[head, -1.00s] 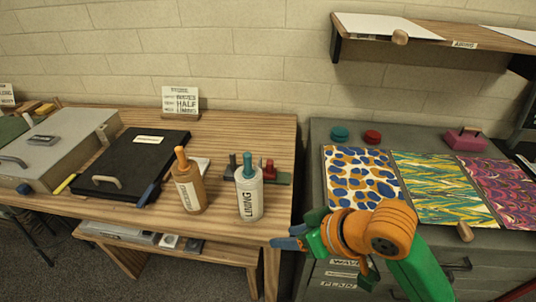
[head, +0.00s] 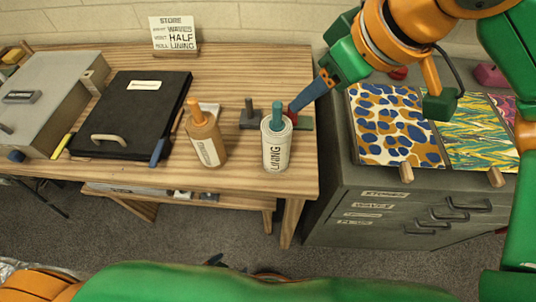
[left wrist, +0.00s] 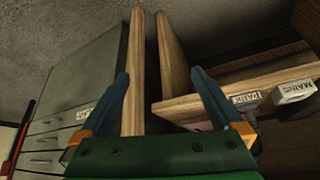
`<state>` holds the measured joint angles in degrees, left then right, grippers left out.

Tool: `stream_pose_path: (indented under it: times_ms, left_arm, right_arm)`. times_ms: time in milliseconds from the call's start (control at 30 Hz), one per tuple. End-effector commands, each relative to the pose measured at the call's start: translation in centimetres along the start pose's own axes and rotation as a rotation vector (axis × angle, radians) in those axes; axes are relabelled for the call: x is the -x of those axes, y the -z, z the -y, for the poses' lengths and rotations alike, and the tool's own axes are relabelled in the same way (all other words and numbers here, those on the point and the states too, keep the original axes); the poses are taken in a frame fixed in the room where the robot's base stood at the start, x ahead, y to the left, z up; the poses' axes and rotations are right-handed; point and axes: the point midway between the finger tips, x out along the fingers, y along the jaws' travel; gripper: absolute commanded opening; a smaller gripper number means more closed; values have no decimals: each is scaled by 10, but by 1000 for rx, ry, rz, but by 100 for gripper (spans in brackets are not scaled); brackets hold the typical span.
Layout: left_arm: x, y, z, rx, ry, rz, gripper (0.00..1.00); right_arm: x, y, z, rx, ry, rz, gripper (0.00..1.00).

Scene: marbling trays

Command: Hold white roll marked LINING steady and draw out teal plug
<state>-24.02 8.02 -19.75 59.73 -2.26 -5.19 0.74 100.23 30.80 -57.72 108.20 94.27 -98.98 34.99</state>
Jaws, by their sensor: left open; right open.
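The white roll marked LINING (head: 276,155) stands upright near the front right of the wooden table in the head view. The teal plug (head: 278,113) sticks up from its top. My right gripper (head: 306,98) reaches in from the upper right, its blue fingers just right of the teal plug; I cannot tell whether they touch it. The gap between them does not show clearly there. My left gripper (left wrist: 165,92) is open and empty in the left wrist view, facing table legs. In the head view it is not clearly visible behind my green arm.
A brown roll with an orange plug (head: 207,140) stands left of the white roll. A dark block with a peg (head: 250,118) lies behind. A black case (head: 130,115) is further left. The grey drawer cabinet (head: 370,190) with patterned sheets stands right.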

Motion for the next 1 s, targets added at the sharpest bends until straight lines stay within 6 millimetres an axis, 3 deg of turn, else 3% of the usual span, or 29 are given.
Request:
stream_pose_path:
  times_ms: [33, 100, 200, 367, 400, 500, 667, 767, 1000]
  left_arm:
    - [9, 36, -15, -35, -35, -119, 100]
    - [29, 85, -40, -73, -92, -286, 100]
    - [72, 147, -78, -97, -178, -508, 100]
    - [164, 225, -125, -78, -312, -830, 100]
    - [183, 248, -121, -62, -299, -905, 100]
    - [198, 294, -82, -33, -162, -998, 100]
    - [211, 324, -42, -6, -25, -1054, 100]
    - [211, 335, -34, -1, 1, -1064, 100]
    - [190, 375, -34, -1, 2, -1064, 100]
  right_arm:
    - [0, 0, 0, 1, 0, 0, 50]
    - [0, 0, 0, 1, 0, 0, 50]
    - [0, 0, 0, 1, 0, 0, 50]
    - [0, 0, 0, 1, 0, -1, 50]
    - [0, 0, 0, 1, 0, -1, 50]
    - [0, 0, 0, 1, 0, -1, 50]
    - [0, 0, 0, 2, 0, -1, 50]
    - [0, 0, 0, 2, 0, -1, 50]
    - [0, 0, 0, 2, 0, -1, 50]
